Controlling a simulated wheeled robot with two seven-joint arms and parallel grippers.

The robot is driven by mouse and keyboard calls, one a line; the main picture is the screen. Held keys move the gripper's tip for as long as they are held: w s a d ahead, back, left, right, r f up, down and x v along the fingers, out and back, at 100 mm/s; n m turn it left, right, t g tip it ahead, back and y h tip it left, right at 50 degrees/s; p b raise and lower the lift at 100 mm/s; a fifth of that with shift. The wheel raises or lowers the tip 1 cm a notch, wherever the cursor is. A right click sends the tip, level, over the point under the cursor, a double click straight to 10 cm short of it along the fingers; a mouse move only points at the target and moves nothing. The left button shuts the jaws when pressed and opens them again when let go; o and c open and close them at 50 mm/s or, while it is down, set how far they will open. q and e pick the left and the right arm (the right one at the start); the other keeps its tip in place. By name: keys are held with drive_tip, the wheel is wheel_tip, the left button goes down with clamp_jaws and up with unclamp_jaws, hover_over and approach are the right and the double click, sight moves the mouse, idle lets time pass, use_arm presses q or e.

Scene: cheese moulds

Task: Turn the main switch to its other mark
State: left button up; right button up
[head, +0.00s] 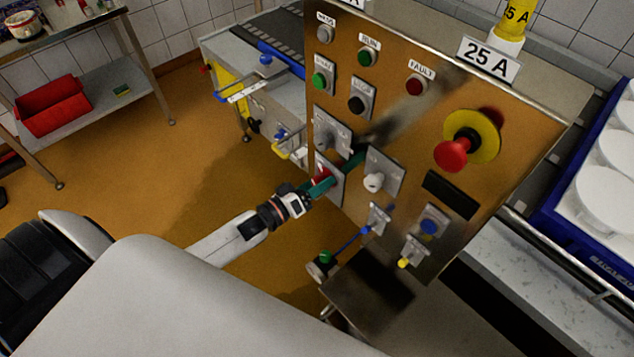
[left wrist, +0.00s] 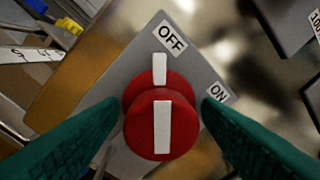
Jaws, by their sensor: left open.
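The main switch is a red round knob (left wrist: 145,112) with a white bar, on a grey plate (left wrist: 140,55). Its bar points toward the OFF label (left wrist: 172,37). The ON label (left wrist: 217,92) is to the right. In the head view the red knob (head: 321,172) shows small at the panel's left edge, partly hidden by my gripper. My left gripper (head: 322,186) is at the knob. In the left wrist view its teal fingers (left wrist: 160,138) are open, one on each side of the knob; I cannot tell whether they touch it. My right gripper is not in view.
The brown control panel (head: 400,115) carries several other controls close by: a grey knob (head: 375,182), a red emergency stop (head: 451,154), and a blue button (head: 430,226). A blue crate (head: 556,212) holds white moulds at right.

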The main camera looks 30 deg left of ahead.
use_arm(q)
drive_tip(key=c, duration=0.8)
drive_tip(key=shift+s+r, duration=0.1)
drive_tip(key=shift+c, duration=0.9)
